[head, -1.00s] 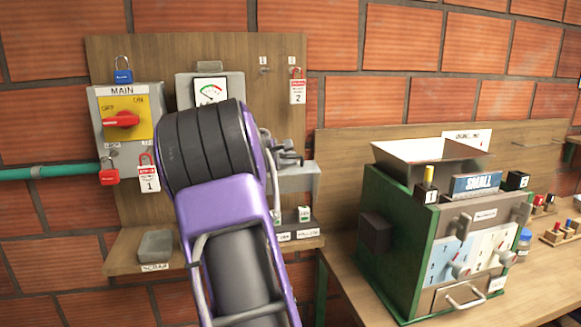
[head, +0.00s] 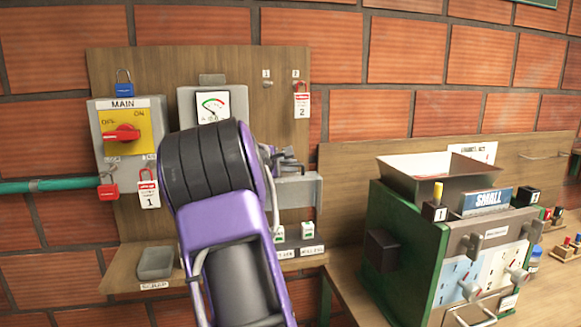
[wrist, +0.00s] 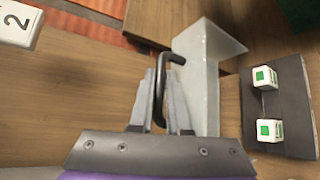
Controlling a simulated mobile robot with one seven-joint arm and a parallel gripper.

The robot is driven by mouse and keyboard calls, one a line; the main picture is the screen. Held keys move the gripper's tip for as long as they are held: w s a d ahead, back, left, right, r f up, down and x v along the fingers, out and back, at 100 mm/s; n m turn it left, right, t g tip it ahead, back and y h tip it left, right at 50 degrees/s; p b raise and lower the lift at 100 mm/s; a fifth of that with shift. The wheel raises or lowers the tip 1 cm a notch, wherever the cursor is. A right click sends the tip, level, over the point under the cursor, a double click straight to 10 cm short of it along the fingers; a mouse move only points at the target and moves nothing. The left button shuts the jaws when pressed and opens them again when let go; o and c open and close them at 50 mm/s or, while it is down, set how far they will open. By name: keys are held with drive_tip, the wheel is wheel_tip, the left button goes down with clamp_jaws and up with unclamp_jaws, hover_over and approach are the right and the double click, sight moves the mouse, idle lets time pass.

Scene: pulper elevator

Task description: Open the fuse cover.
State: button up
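A grey box-like cover (head: 299,192), which I take to be the fuse cover, is on the wooden wall board, partly hidden behind my arm in the head view. The wrist view shows its pale grey panel (wrist: 203,95) with a dark bent handle (wrist: 163,62). My gripper (wrist: 162,82) has its two fingers close on either side of the handle's bar and appears shut on it. In the head view my gripper (head: 286,160) is small and partly hidden by my purple arm. I cannot tell whether the cover stands ajar.
A MAIN switch (head: 122,135) with a red knob and a dial meter (head: 213,104) are on the board. A scrap tray (head: 156,262) sits on the ledge. Two white blocks with green squares (wrist: 265,78) lie beside the cover. A green machine (head: 400,245) stands right on the bench.

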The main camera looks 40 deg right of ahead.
drive_tip(key=shift+o, duration=0.8)
drive_tip(key=shift+a, duration=0.15)
drive_tip(key=b+v, duration=0.1)
drive_tip(key=v, duration=1.6)
drive_tip(key=shift+a, duration=0.1)
